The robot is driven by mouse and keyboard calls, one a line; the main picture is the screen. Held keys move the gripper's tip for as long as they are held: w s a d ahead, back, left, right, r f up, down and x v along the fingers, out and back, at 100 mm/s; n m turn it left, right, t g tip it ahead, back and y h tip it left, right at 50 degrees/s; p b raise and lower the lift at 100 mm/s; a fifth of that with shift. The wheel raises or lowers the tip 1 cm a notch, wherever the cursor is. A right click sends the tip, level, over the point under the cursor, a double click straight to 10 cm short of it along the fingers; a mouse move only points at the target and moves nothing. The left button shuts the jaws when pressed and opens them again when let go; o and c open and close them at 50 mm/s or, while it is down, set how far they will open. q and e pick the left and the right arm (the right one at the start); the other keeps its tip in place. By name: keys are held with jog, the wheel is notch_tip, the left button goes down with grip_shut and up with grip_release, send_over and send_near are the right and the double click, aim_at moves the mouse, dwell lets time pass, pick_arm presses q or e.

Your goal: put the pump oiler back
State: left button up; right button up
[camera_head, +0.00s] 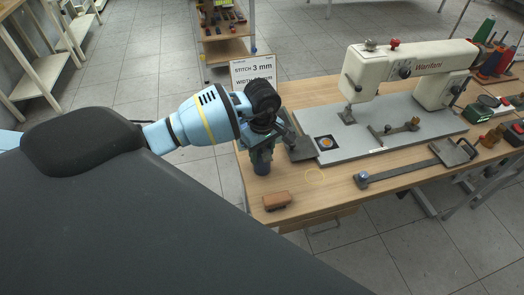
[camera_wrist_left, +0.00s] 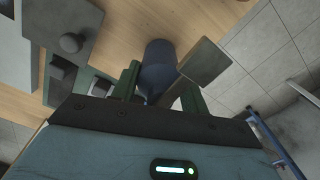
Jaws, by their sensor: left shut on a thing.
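My left gripper (camera_head: 262,146) is shut on the pump oiler, low over the left end of the wooden table. The dark blue oiler body (camera_head: 261,168) shows below the fingers in the head view. I cannot tell whether its base touches the table. In the left wrist view the oiler (camera_wrist_left: 158,58) is a dark blue cylinder between the green fingers of the gripper (camera_wrist_left: 161,88); the fingers and palm hide part of it. My right gripper is out of view.
A brown block (camera_head: 277,201) lies near the table's front edge. A cream sewing machine (camera_head: 415,70) stands on a grey plate (camera_head: 345,130). A long metal tool (camera_head: 405,172) lies in front of it. A sign (camera_head: 252,71) stands behind my gripper. The table around the yellow ring is clear.

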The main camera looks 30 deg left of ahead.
pick_arm(q)
jog(key=shift+f, duration=0.2)
jog(key=o, duration=1.3)
jog(key=shift+c, duration=0.2)
notch_tip(320, 180, up, 12)
jog(key=shift+r, duration=0.25)
